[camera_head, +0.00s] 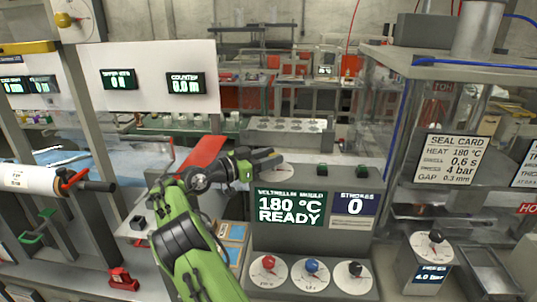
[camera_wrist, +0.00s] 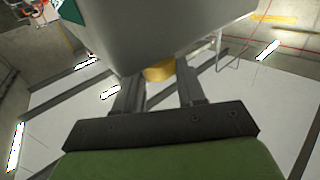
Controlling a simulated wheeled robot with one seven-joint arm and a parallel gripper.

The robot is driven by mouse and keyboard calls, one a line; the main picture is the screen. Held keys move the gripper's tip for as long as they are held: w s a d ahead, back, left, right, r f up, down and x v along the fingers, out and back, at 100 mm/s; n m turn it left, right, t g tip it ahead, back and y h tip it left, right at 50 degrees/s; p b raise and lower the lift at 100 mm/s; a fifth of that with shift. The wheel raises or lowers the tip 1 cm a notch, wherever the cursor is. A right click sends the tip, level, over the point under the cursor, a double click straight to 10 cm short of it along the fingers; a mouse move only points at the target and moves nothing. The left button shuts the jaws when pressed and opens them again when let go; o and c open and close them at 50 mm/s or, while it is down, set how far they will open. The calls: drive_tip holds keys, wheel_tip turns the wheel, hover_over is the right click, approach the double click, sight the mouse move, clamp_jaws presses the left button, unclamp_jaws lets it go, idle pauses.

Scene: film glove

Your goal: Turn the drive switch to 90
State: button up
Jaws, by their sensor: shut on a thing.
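My gripper (camera_head: 268,158) reaches in from the left over the top of the grey console, fingers pointing right. A round pale dial plate (camera_head: 279,173) shows beneath its fingertips. I take this for the drive switch; its knob is hidden by the fingers, and its label and angle cannot be read. In the wrist view my gripper (camera_wrist: 160,82) has two dark fingers apart, with a grey body (camera_wrist: 155,30) covering their tips. A yellow round piece (camera_wrist: 160,71) shows between them. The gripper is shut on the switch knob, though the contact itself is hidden.
The console display (camera_head: 289,208) reads 180 °C READY. Below it are a red knob (camera_head: 270,261), a blue knob (camera_head: 312,265) and a black knob (camera_head: 354,269). A clear-walled station with a seal card (camera_head: 452,159) stands at right.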

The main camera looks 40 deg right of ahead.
drive_tip(key=shift+f, duration=0.2)
drive_tip(key=o, duration=1.1)
drive_tip(key=shift+d, duration=0.15)
drive_tip(key=shift+c, duration=0.2)
drive_tip(key=shift+r, duration=0.1)
drive_tip(key=p+v, duration=0.3)
drive_tip(key=v, duration=1.2)
drive_tip(key=shift+a+p, duration=0.3)
drive_tip(key=shift+a, duration=0.15)
